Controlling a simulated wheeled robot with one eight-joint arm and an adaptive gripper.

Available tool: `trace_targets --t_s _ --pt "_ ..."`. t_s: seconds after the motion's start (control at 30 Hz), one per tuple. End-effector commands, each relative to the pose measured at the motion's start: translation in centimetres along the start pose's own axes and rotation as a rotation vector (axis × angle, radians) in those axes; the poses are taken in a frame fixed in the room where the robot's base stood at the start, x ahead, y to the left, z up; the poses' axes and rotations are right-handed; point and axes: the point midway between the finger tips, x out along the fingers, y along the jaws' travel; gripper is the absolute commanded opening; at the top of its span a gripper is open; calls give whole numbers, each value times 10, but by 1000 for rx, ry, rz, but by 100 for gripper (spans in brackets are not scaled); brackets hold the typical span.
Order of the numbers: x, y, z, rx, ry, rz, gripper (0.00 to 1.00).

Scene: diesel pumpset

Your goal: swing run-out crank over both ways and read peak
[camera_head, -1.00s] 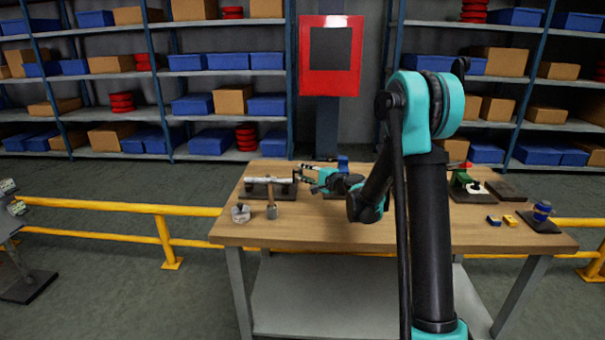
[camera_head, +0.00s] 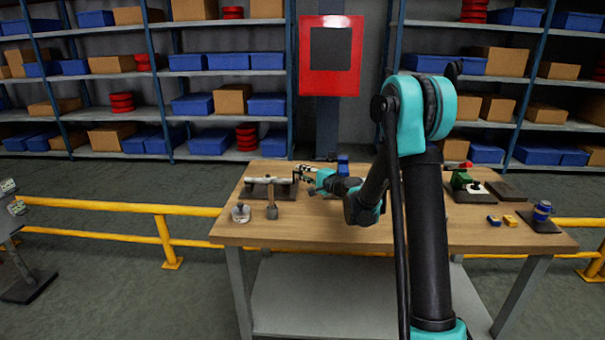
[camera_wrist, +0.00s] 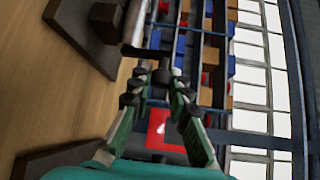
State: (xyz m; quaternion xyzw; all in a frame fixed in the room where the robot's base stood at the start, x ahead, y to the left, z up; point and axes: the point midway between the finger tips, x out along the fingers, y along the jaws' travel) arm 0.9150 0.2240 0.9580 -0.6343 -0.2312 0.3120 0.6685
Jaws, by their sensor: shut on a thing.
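The run-out rig lies at the left of the bench in the head view: a silver shaft (camera_head: 268,180) across supports on a dark base (camera_head: 258,193). The dark crank (camera_wrist: 150,52) sits at the shaft's end in the wrist view. The knob is mostly hidden there by the fingers. No dial reading can be made out in either view.
A round silver piece (camera_head: 240,213) and a brown-handled tool (camera_head: 271,204) stand in front of the rig. A green device (camera_head: 461,180), small blue and yellow blocks (camera_head: 510,221) and a blue pot (camera_head: 542,210) are at the right. The front middle of the bench is clear.

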Motion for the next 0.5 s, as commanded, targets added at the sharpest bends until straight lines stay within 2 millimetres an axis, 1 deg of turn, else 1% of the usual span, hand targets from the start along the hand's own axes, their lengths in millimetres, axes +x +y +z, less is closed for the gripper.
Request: trace_targets --t_s 0.2,0.5 --pt "-3 1 2 -52 2 -50 0" --pt "-3 1 2 -56 3 -54 0"
